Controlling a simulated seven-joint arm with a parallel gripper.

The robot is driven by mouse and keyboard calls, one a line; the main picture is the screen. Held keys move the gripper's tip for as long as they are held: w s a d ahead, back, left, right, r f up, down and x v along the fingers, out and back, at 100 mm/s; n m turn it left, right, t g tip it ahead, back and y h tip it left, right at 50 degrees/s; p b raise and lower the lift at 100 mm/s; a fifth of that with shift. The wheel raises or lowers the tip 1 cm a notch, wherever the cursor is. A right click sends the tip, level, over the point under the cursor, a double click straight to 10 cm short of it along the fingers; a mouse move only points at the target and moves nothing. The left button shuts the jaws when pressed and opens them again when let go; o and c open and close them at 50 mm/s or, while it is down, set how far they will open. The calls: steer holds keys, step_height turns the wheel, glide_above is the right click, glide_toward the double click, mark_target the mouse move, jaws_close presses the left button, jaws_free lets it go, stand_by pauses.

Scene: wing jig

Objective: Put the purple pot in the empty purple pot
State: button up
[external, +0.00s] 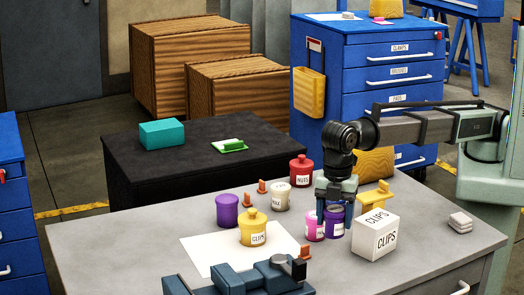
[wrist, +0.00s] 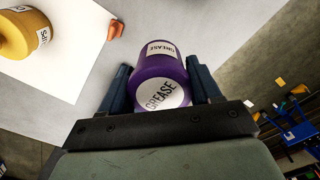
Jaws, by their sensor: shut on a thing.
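The purple pot (external: 334,228) is between the fingers of my gripper (external: 335,212), above the near table. My gripper is shut on it. In the wrist view the purple pot (wrist: 160,62) fills the space between the two fingers (wrist: 160,88), with GREASE labels on its end and side. I cannot tell whether its base touches the table. A second purple pot (external: 227,213) stands upright to the left, apart from my gripper. Its top looks open, but its inside is too small to make out. It is not seen in the wrist view.
A pink pot (external: 314,230) stands close beside my gripper's left. A white CLIPS box (external: 372,240) is close on the right. A yellow pot (external: 252,232), cream pot (external: 281,200), red pot (external: 301,172) and orange pieces (external: 262,187) stand around. A blue-grey tool (external: 235,280) occupies the front.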

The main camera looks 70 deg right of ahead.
steer(key=w+d+r+m, duration=0.1)
steer(key=w+d+r, duration=0.1)
steer(key=w+d, duration=0.5)
steer(key=w+d+r+m, duration=0.2)
steer(key=w, duration=0.9)
steer(key=w+d+r+m, duration=0.1)
steer(key=w+d+r, duration=0.1)
steer(key=w+d, duration=0.5)
step_height(320, 180, up, 2)
steer(key=n, duration=0.4)
glide_above(227, 198)
steer(key=shift+f, duration=4.8)
steer(key=o, duration=1.1)
steer(key=shift+f, duration=0.1)
steer(key=shift+o, duration=0.2)
step_height(227, 198, up, 12)
